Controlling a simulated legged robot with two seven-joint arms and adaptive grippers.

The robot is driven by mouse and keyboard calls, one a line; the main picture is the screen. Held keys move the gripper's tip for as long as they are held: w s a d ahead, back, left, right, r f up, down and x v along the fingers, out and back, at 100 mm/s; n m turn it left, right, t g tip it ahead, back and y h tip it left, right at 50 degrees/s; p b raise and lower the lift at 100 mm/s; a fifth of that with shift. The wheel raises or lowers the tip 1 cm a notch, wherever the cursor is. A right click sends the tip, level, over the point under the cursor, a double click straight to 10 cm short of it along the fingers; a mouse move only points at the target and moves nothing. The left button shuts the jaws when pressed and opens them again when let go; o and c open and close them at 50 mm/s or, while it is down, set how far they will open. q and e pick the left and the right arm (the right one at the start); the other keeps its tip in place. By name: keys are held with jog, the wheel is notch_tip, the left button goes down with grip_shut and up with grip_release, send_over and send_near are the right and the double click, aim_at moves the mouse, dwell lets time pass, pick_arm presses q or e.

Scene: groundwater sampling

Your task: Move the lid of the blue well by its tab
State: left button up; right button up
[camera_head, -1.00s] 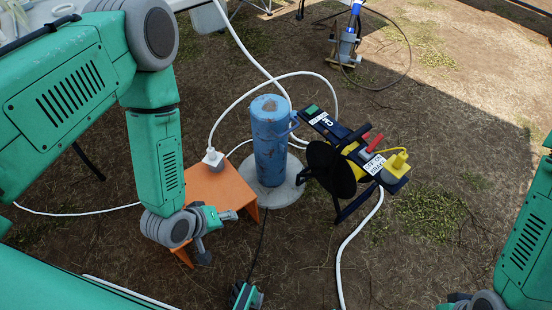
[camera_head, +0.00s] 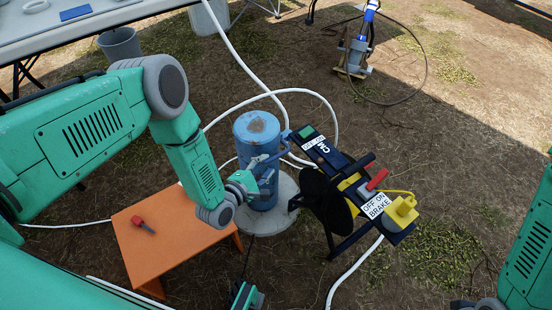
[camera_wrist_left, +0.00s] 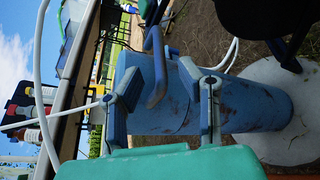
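The blue well (camera_head: 241,140) is an upright blue pipe with a worn round lid (camera_head: 257,124) on top. A blue tab (camera_head: 283,139) sticks out at its upper right. My left gripper (camera_head: 266,172) is in front of the well's upper side. In the left wrist view the well (camera_wrist_left: 255,105) lies sideways, and the bent blue tab (camera_wrist_left: 157,70) shows between the two spread fingers of the left gripper (camera_wrist_left: 163,82). The fingers are apart, and I cannot tell whether either touches the tab.
A black reel with a control panel (camera_head: 325,155) stands close right of the well. An orange stool (camera_head: 160,255) with a red-headed item (camera_head: 143,225) is front left. White hoses loop behind the well. A table (camera_head: 90,22) and bucket (camera_head: 120,44) are at the back left.

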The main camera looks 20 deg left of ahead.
aim_at(278, 157)
pick_arm(q)
jog(key=x, duration=0.2)
jog(key=b+x, duration=0.1)
jog(key=x, duration=0.2)
jog(key=shift+w+d+b, duration=0.2)
jog(key=shift+d+b, duration=0.1)
jog(key=shift+d, duration=0.2)
jog(key=shift+w+a, duration=0.2)
jog(key=shift+w, duration=0.05)
jog(key=shift+w+a+f, duration=0.1)
jog(key=shift+a, duration=0.15)
jog(key=shift+d, duration=0.2)
jog(key=shift+c, duration=0.9)
jog(key=shift+d, duration=0.2)
grip_shut()
jog(key=shift+d, duration=0.15)
pick_arm(e)
jog(key=shift+d+f, duration=0.25)
jog(key=shift+f, duration=0.35)
jog(key=shift+d+f, duration=0.2)
jog(key=shift+f, duration=0.4)
